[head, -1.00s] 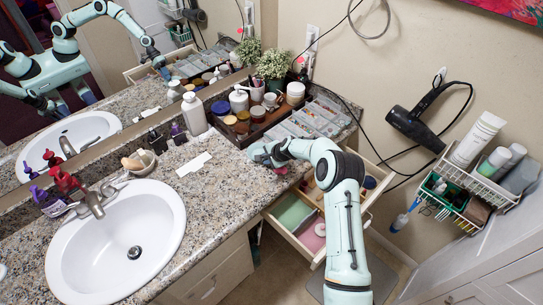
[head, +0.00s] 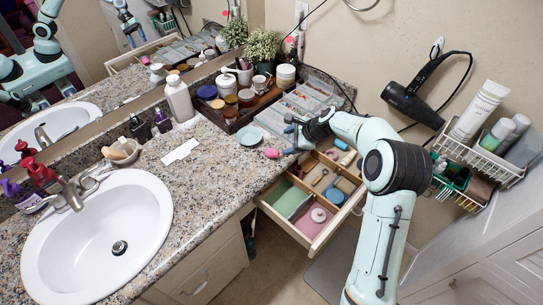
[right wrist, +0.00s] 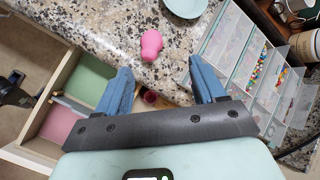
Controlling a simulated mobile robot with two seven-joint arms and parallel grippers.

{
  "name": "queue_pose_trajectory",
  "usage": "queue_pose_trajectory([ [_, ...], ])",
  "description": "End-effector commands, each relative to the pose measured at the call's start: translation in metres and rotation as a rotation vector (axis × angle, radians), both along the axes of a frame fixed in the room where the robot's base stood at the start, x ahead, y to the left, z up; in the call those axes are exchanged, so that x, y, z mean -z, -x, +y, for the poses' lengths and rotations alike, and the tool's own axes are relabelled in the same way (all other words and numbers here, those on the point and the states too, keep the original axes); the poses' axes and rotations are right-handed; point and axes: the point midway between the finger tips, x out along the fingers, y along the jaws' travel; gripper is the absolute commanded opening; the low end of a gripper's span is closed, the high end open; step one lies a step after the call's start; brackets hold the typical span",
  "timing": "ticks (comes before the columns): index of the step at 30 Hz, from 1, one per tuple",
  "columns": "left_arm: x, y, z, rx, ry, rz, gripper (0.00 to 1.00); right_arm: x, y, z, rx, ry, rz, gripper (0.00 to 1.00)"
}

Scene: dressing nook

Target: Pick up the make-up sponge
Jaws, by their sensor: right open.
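The make-up sponge (head: 271,153) is a small pink teardrop on the granite counter (head: 222,166), near its front edge above the open drawer. In the right wrist view the sponge (right wrist: 151,44) lies ahead of my fingertips, nearly midway between them, and touches neither finger. My right gripper (head: 288,139) is open and empty at the counter edge, to the right of the sponge. It also shows in the right wrist view (right wrist: 160,79) with its two blue fingers wide apart. My left gripper is not directly in view in the head view.
A pale dish (head: 249,136) lies close behind the sponge. A clear bead organizer (head: 300,105) and a tray of jars (head: 232,110) stand behind. The open drawer (head: 313,205) juts out below the gripper. A white card (head: 180,151) lies on otherwise clear counter to the left.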

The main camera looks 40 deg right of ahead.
Motion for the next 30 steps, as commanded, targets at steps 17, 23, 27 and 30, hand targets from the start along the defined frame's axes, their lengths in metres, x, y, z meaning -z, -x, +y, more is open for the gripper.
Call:
queue_pose_trajectory([
  [17,0.067,-0.002,0.0,-0.01,-0.007,-0.03,0.43,0.016,0.025,-0.004,0.462,-0.551,0.064,0.69],
  [23,0.072,-0.004,0.0,-0.011,-0.007,-0.037,0.43,0.04,0.002,0.004,0.462,-0.547,0.063,0.69],
  [27,0.073,-0.005,0.0,-0.012,-0.008,-0.04,0.43,0.047,-0.005,0.006,0.464,-0.545,0.062,0.69],
  [30,0.074,-0.005,0.001,-0.012,-0.008,-0.042,0.43,0.052,-0.009,0.008,0.463,-0.546,0.063,0.69],
])
